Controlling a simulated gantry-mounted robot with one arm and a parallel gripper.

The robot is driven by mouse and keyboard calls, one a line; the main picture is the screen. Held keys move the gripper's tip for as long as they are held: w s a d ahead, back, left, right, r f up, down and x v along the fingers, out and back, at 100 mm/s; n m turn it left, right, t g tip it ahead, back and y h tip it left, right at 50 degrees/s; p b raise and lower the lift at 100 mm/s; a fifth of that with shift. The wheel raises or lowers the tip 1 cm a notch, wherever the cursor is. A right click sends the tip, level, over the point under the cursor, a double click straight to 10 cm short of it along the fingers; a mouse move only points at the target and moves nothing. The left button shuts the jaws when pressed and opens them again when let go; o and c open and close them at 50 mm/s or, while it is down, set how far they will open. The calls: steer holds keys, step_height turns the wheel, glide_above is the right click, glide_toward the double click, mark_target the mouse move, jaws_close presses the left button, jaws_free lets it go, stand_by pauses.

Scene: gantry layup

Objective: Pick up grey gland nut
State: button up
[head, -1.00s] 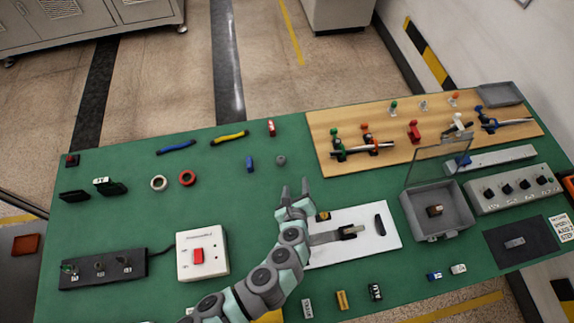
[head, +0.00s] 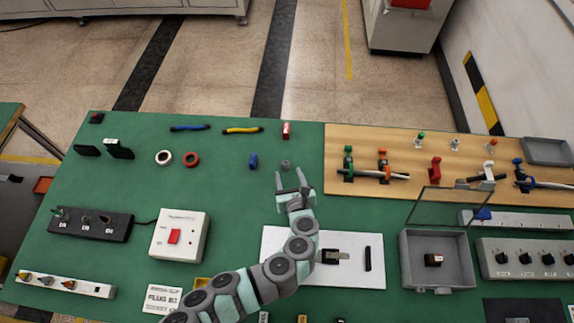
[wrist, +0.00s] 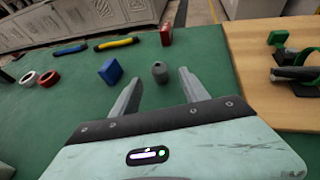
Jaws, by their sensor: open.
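The grey gland nut (head: 286,164) is a small dark grey piece on the green table, just beyond my gripper's fingertips in the head view. In the wrist view the gland nut (wrist: 160,72) stands ahead of and roughly between my two fingers, apart from both. My gripper (head: 290,180) is open and empty; in the wrist view its fingers (wrist: 160,78) are spread wide.
A blue block (head: 253,161) lies just left of the nut. A red piece (head: 286,130) is behind it. Blue (head: 190,127) and yellow (head: 242,130) rods and white (head: 163,157) and red (head: 191,159) rings lie further left. A wooden board (head: 400,145) with clamps is at right.

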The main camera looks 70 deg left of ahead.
mark_target(286, 168)
steer(key=x, duration=0.6)
steer(key=shift+a, duration=0.25)
steer(key=shift+d, duration=0.1)
jaws_close()
stand_by(0.3)
